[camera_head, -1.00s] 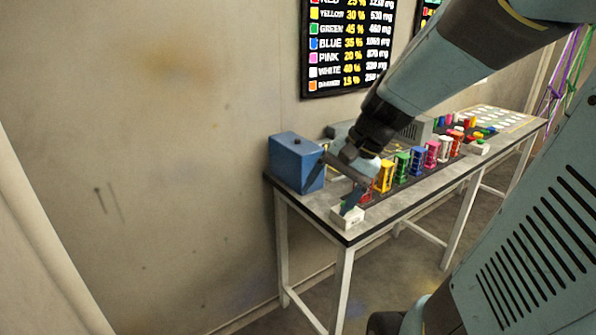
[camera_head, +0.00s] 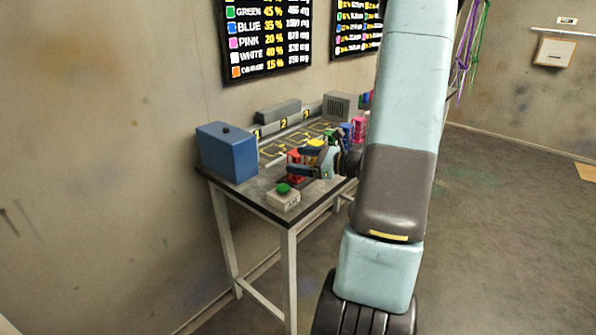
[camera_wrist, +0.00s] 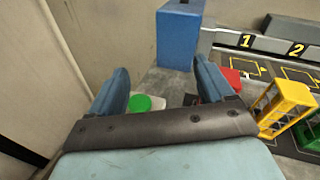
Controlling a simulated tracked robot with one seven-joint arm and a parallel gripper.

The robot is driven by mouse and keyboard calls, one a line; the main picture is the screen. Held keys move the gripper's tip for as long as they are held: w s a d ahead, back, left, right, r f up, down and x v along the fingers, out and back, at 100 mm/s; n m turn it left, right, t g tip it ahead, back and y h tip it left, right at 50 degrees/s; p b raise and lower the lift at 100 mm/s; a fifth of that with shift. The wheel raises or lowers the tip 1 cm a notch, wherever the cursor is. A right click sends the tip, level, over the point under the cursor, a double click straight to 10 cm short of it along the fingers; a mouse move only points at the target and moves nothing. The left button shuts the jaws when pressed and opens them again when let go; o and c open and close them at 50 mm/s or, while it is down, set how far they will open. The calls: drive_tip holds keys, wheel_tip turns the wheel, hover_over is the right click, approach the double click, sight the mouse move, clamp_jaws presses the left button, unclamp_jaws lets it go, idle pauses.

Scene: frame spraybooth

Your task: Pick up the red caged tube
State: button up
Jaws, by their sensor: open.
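The red caged tube (camera_head: 294,157) stands near the left end of the table's row of caged tubes, partly hidden by my gripper in the head view. In the wrist view its red part (camera_wrist: 233,79) shows just right of the right finger, outside the gap between the fingers. My gripper (camera_head: 295,162) is open, low over the table, its fingers pointing left. In the wrist view my open gripper (camera_wrist: 160,80) has nothing between its fingers. I cannot tell whether a finger touches the tube.
A yellow caged tube (camera_wrist: 285,100) stands right of the red one, with a green one (camera_wrist: 312,130) beyond. A blue box (camera_head: 227,152) stands at the table's left end. A white box with a green button (camera_head: 284,194) sits at the front corner. Numbered stations (camera_head: 283,124) line the back.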

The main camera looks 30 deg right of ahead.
sight(291, 152)
drive_tip(key=d+f+m+t+h, duration=0.4)
drive_tip(key=d+m, duration=0.1)
drive_tip(key=d, duration=0.3)
drive_tip(key=shift+m, duration=0.4)
drive_tip(key=shift+d+f+x, duration=0.1)
drive_tip(key=shift+f+x, duration=0.1)
drive_tip(key=shift+x, duration=3.2)
drive_tip(key=shift+d+f+x, duration=0.1)
drive_tip(key=shift+f+x, duration=0.05)
drive_tip(key=shift+x, duration=3.25)
clamp_jaws()
